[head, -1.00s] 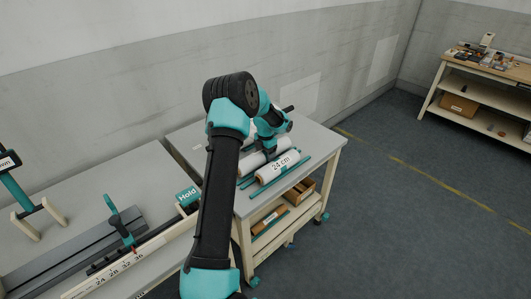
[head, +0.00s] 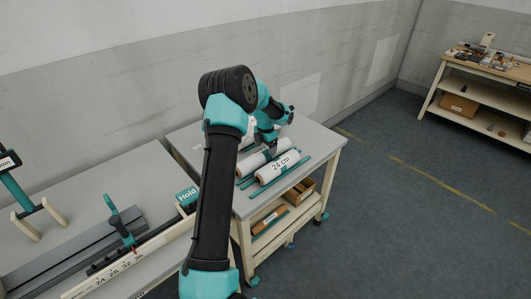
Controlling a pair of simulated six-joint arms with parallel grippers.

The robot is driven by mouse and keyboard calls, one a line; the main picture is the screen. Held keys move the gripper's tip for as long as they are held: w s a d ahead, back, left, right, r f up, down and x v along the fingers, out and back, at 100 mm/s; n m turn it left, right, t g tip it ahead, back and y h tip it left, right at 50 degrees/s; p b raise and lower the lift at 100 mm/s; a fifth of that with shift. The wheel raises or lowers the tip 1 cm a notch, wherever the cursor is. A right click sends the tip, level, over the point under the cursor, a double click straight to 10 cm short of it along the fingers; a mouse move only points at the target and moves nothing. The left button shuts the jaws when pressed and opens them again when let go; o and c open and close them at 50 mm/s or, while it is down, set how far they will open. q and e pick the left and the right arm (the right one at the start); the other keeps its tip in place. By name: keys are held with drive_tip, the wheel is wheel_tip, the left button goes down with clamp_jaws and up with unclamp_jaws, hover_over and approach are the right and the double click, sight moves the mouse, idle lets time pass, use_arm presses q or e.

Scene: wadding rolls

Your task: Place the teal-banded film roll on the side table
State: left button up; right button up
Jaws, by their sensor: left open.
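A white roll (head: 252,163) lies on the side table (head: 318,143), partly hidden by my left gripper, so I cannot tell its band clearly. A second white roll labelled "24 cm" (head: 279,167) lies in front of it, beside teal rails. My left gripper (head: 271,149) is open, pointing down just above the rear roll; I cannot tell if its fingertips touch it. My left arm crosses the view and hides part of the table's left side. My right gripper is not in view.
A bench on the left holds a grey channel (head: 75,252), a ruler strip (head: 125,262) and a "Hold" sign (head: 187,196). Boxes (head: 300,192) sit on the side table's lower shelf. The tabletop's right end is bare. A shelf bench (head: 485,72) stands far right.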

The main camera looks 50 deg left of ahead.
sight(265, 149)
use_arm(q)
wheel_tip(265, 149, up, 9)
idle(0.3)
idle(0.4)
